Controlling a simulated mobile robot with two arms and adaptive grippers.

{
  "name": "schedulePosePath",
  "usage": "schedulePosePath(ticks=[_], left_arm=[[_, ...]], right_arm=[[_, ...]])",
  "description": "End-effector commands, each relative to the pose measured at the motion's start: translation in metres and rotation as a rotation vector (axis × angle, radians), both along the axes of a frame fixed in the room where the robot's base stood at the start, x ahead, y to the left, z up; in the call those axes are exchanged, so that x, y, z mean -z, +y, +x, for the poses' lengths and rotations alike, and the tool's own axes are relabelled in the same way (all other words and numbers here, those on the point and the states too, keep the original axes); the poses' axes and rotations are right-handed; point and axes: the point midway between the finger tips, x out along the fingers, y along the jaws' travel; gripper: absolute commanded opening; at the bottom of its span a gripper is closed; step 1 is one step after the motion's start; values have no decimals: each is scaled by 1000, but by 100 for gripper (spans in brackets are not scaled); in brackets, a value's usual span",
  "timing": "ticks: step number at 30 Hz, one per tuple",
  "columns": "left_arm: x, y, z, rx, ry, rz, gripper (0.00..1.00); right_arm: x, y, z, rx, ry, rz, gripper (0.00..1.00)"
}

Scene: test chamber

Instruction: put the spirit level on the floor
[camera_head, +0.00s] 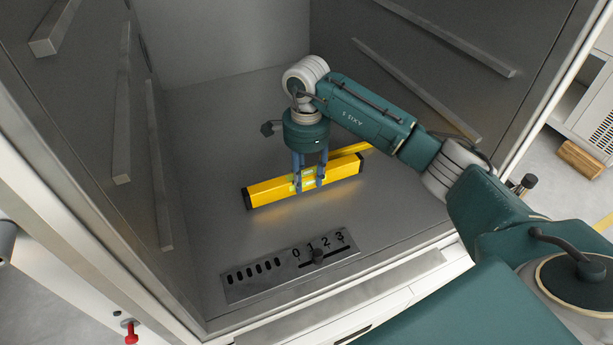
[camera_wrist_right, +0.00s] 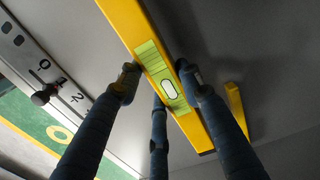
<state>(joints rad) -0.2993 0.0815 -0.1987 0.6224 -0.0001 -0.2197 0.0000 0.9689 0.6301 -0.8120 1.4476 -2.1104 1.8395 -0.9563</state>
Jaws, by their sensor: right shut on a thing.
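The spirit level (camera_head: 265,192) is a yellow bar with dark end caps and a pale green vial in its middle. It lies across the picture inside the metal chamber in the head view. My right gripper (camera_head: 310,185) comes down from above with its blue fingers shut on the level's middle. In the right wrist view the fingers (camera_wrist_right: 160,85) sit on both sides of the level (camera_wrist_right: 122,18) by the vial. Whether the level touches the chamber floor (camera_head: 215,150) I cannot tell. My left gripper is not in view.
Another yellow piece (camera_head: 352,149) lies behind the level. A grey slotted plate (camera_head: 240,289) with digits and a black knob (camera_head: 318,257) is near the chamber's front edge. Rails (camera_head: 122,120) line the side walls. Outside right, a wooden block (camera_head: 579,160) lies on the room floor.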

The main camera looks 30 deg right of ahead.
Motion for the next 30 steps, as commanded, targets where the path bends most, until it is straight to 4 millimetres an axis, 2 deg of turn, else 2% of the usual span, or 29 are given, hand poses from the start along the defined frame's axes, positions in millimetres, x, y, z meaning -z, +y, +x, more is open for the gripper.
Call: schedulePosePath(ticks=[3, 13, 14, 16, 27, 30], left_arm=[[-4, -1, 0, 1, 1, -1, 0], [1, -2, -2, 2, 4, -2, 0], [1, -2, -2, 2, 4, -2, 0], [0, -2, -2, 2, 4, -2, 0], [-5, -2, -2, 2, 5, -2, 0], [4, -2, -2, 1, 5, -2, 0]], right_arm=[[9, 0, 0, 0, -2, 1, 0], [14, 0, 1, 0, -3, 1, 0], [14, 0, 0, 0, -1, 1, 40], [13, 0, 0, -1, -1, 1, 54], [8, 1, 0, -1, -1, 1, 55], [-1, 0, 1, -1, -4, 0, 55]])
